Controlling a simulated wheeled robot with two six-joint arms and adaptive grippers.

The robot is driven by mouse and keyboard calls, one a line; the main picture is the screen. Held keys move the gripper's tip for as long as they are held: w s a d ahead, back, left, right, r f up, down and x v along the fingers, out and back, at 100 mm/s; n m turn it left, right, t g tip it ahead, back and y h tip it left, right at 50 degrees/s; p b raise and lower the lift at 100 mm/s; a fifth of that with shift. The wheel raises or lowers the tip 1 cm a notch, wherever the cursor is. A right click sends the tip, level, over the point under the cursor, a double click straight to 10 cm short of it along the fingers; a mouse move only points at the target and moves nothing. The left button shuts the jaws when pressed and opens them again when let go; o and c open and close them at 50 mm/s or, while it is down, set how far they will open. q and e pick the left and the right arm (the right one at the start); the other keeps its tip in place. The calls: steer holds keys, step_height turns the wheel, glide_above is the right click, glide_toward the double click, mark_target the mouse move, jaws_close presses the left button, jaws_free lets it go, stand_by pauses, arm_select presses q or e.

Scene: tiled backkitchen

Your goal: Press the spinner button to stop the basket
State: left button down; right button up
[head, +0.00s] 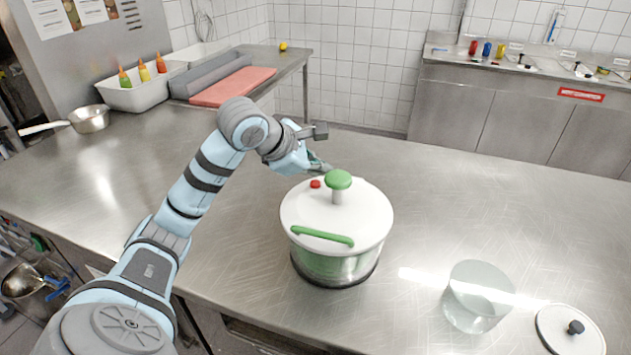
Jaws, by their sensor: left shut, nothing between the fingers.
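The salad spinner (365,220) stands upright on the steel counter, with a white lid and a clear bowl. A green knob (338,180) rises from the lid, and a green handle bar (322,237) lies across its near part. A small red button (315,184) sits on the lid, left of the knob. My left gripper (322,168) is shut and empty, just behind and above the button, at the lid's far edge. I cannot tell whether it touches the lid. Whether the basket inside turns is not clear. My right gripper is not in view.
A glass bowl (478,297) and a round white lid (571,330) with a dark knob lie at the right front. A saucepan (89,119), a bin of sauce bottles (135,94) and a red board (232,87) are at the left back.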

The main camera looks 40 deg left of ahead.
mark_target(318, 184)
arm_select(q)
steer(key=shift+f, duration=0.15)
steer(key=shift+f+b, duration=0.3)
steer(key=shift+f+b, duration=0.45)
steer(key=shift+f, duration=0.1)
stand_by(0.5)
steer(key=shift+r, duration=0.15)
steer(key=shift+r+p, duration=0.85)
steer(key=shift+p, duration=0.05)
step_height(318, 184, up, 5)
steer(key=p, duration=0.4)
steer(key=shift+r+p, duration=0.1)
steer(key=shift+p, duration=0.25)
